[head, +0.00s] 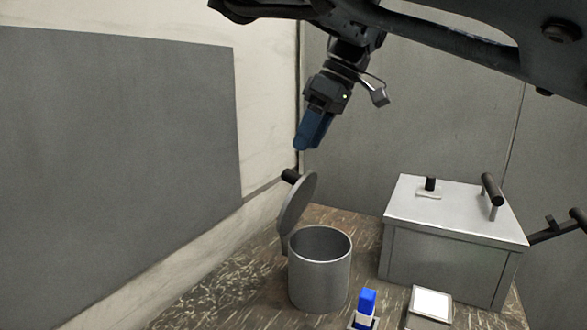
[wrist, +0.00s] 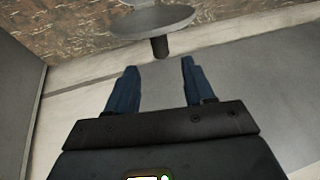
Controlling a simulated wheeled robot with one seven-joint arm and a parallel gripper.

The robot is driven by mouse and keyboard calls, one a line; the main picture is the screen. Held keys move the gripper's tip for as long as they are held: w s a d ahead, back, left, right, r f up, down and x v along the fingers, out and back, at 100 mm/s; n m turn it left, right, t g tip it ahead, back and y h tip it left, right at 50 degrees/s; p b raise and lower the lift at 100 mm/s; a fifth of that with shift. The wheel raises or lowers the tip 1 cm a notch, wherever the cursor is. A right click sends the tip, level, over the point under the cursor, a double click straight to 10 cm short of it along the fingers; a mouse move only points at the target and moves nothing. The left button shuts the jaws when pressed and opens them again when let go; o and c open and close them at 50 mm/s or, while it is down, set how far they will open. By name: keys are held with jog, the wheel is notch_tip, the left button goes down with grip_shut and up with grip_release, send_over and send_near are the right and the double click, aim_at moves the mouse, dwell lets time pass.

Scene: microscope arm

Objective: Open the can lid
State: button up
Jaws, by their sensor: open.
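A grey metal can (head: 320,280) stands upright on the brown speckled table. Its round lid (head: 298,212) is hinged at the can's left and stands steeply tilted up, so the can's mouth is uncovered. A dark knob (head: 290,176) sticks out from the lid's outer face. My gripper (head: 301,148) is above the lid, apart from it, with blue fingers pointing down. In the wrist view, the fingers (wrist: 158,66) are spread and empty. The lid (wrist: 150,22) and its knob (wrist: 160,47) show just beyond the fingertips, with the knob between their lines.
A grey box (head: 455,235) with a dark bar handle (head: 492,189) on top stands right of the can. A blue item (head: 366,302) and a small white-topped block (head: 430,304) sit at the front. A wall with a grey panel (head: 120,140) rises close on the left.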

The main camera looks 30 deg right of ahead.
aim_at(289, 198)
jog(key=shift+p+x, duration=0.55)
jog(key=shift+x, duration=3.3)
jog(key=shift+c, duration=0.5)
grip_shut()
